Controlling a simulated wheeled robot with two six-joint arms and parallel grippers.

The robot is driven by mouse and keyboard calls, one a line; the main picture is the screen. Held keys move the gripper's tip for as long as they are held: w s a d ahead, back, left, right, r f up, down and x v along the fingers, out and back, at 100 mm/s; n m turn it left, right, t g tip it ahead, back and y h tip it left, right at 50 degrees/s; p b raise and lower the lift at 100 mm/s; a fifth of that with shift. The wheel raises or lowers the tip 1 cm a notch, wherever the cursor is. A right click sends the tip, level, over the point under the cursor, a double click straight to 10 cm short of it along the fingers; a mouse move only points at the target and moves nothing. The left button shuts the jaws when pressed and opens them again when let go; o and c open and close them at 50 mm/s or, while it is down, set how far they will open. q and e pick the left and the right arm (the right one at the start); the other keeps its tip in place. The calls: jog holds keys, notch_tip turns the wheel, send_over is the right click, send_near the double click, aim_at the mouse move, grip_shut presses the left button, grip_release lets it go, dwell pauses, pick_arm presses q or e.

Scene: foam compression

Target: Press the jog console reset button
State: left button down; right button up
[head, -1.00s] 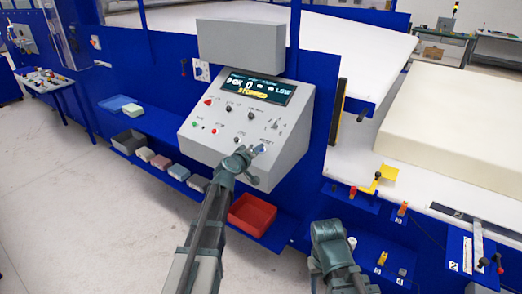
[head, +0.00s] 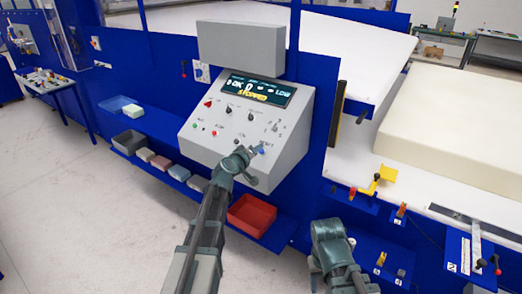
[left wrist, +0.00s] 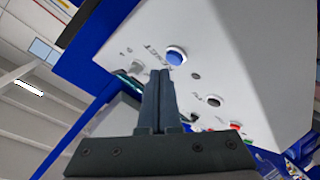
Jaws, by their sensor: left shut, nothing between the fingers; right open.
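The grey jog console (head: 222,125) has a sloped panel with a lit display (head: 258,88) and several buttons and knobs. The blue reset button (head: 261,150) is at its lower right. It also shows in the left wrist view (left wrist: 175,56), beside lettering that seems to read RESET. My left gripper (head: 250,151) is shut and empty, its tips just left of the button in the head view. In the left wrist view my left fingertips (left wrist: 160,73) are just below the button and seem apart from it. My right gripper (head: 326,228) is away to the lower right; its fingers are hard to make out.
A red bin (head: 252,214) and several small blocks sit on the blue ledge below the console. A large cream foam block (head: 450,120) lies on the white table at right. A yellow bracket and several small controls are near my right arm.

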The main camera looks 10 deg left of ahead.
pick_arm(q)
jog(key=r+p, duration=0.1)
jog(key=s+r+p, duration=0.1)
jog(key=s+a+r+p, duration=0.1)
jog(key=r+p, duration=0.1)
jog(key=shift+s+r, duration=0.1)
jog(key=shift+s, duration=0.15)
dwell(0.3)
dwell(0.4)
